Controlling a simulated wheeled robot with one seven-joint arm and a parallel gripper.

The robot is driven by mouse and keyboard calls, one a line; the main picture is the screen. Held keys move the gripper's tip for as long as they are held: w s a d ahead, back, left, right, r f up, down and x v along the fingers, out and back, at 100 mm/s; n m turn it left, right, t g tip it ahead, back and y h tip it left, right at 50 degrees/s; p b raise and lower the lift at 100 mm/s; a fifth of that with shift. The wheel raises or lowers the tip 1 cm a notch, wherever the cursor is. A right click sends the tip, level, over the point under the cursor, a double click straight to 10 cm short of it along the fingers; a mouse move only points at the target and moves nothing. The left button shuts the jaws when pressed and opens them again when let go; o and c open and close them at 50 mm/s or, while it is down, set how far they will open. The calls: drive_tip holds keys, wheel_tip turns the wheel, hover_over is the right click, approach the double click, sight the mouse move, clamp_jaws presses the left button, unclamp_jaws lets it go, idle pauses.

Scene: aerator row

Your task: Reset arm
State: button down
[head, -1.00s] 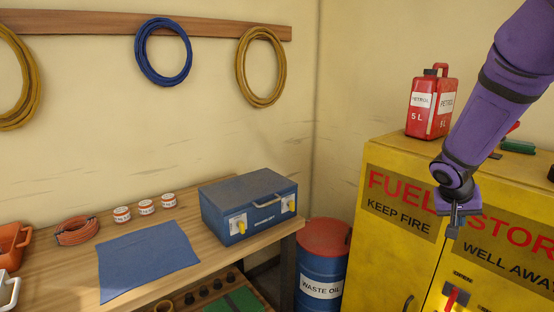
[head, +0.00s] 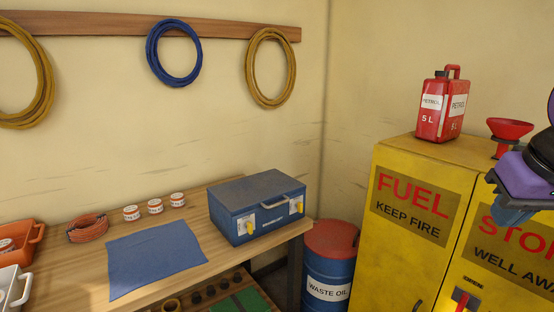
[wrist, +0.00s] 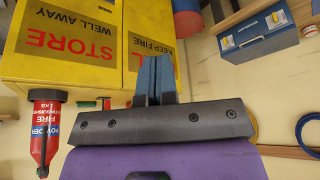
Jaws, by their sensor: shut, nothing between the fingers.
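My gripper (head: 510,214) is at the right edge of the head view, in front of the upper part of the yellow fuel cabinet. Most of my purple arm is out of that view. In the wrist view, the two blue-grey fingers of my gripper (wrist: 155,80) are together with nothing between them. They stand out from a dark bar, with the yellow cabinet (wrist: 60,62) behind them. The wrist picture is turned upside down. No object is in contact with the fingers that I can see.
A red petrol can (head: 440,110) and a red funnel (head: 510,129) stand on the cabinet (head: 385,250). A waste oil drum (head: 328,270) stands between it and the bench, which holds a blue toolbox (head: 258,208). The wrist view shows a red powder extinguisher (wrist: 45,125).

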drive_tip(key=shift+n+y, duration=0.3)
drive_tip(key=shift+n, duration=0.3)
drive_tip(key=s+a, duration=0.1)
drive_tip(key=s, duration=0.1)
drive_tip(key=s+a, duration=0.1)
drive_tip(key=s, duration=0.1)
drive_tip(key=shift+a+r, duration=0.3)
drive_tip(key=shift+r, duration=0.1)
